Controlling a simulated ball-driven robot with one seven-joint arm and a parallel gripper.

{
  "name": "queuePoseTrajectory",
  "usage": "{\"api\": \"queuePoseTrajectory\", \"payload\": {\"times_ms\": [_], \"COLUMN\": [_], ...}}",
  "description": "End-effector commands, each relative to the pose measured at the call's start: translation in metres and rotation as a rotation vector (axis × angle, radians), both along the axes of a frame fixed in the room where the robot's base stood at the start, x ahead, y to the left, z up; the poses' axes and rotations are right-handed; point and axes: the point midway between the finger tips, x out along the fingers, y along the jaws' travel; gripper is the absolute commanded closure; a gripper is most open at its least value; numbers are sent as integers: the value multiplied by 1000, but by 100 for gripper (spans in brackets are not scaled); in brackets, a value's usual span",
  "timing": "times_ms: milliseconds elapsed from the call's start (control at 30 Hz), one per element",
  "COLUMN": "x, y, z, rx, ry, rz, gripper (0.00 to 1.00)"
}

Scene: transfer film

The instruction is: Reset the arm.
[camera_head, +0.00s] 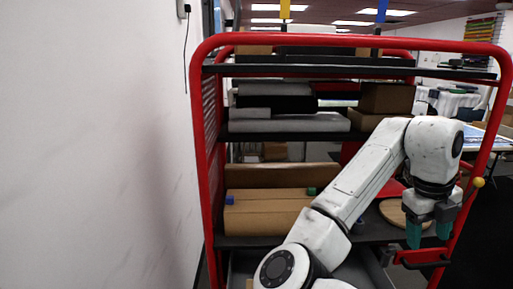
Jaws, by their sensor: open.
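My white arm reaches up from the bottom middle and bends down at the right. My gripper (429,233) hangs at its end with two teal fingers pointing down. The fingers are apart, with nothing visible between them. The gripper is at the right side of a red-framed cart (203,130), in front of its right post and near a red bar. I cannot tell whether it touches the cart.
The cart's shelves hold cardboard boxes (262,219), grey flat packages (290,122) and a round wooden board (393,213). A white wall (90,150) stands at the left.

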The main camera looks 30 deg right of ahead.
Motion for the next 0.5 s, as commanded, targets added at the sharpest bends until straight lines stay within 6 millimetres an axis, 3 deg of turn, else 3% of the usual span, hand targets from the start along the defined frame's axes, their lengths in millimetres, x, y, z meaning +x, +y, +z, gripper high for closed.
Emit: {"api": "queuePoseTrajectory", "payload": {"times_ms": [267, 500], "x": [-2, -2], "y": [-7, -13], "z": [-11, -26], "rx": [-57, -132], "ry": [42, 115], "rz": [140, 365], "gripper": [39, 39]}}
